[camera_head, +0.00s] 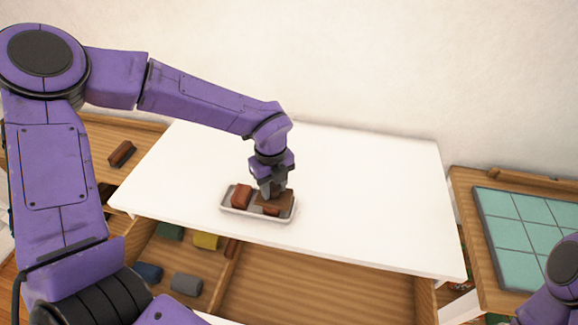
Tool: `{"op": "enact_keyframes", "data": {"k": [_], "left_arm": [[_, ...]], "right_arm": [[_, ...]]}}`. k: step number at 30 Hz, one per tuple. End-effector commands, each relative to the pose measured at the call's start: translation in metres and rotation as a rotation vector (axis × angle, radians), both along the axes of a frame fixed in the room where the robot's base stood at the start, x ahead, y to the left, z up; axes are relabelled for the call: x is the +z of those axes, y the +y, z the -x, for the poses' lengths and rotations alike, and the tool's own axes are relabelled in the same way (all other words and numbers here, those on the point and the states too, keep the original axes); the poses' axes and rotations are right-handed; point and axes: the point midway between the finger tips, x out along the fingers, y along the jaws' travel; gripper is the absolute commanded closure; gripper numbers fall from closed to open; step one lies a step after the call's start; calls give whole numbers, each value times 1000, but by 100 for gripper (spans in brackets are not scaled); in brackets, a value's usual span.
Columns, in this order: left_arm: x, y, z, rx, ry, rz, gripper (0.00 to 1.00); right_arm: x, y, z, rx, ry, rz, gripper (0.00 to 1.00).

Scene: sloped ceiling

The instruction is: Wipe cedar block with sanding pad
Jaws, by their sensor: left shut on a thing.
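A small white tray (230,210) stands on the white table, near its front edge. A reddish-brown block (241,196) sits in the tray's left part. A flatter brown piece (284,202), which looks like the sanding pad, is in the right part, with a reddish block (271,211) showing at its front edge. My left gripper (272,193) points down into the tray's right part, shut on the brown piece. The fingers partly hide it, and I cannot tell which reddish block is cedar. My right gripper is out of view; only part of my right arm shows at the lower right.
The white tabletop (370,200) is clear around the tray. An open wooden drawer (310,283) below holds several rolled cloths at its left. A wooden side table at left carries a dark-topped brown block (122,153). A teal tiled mat (520,225) lies on the right table.

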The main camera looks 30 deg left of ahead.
Motion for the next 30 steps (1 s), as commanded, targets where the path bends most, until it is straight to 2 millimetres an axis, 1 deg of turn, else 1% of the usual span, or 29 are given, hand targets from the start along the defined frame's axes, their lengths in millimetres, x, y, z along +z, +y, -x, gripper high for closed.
{"op": "enact_keyframes", "data": {"k": [1,11,12,15,30], "left_arm": [[-2,-4,1,0,0,0,90],[-3,-26,2,15,0,0,90],[6,-26,2,15,0,1,90],[25,-27,1,12,-1,2,90],[69,-31,-1,4,1,2,90]], "right_arm": [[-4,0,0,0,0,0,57],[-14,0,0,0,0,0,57],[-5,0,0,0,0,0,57],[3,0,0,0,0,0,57],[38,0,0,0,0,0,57]]}}
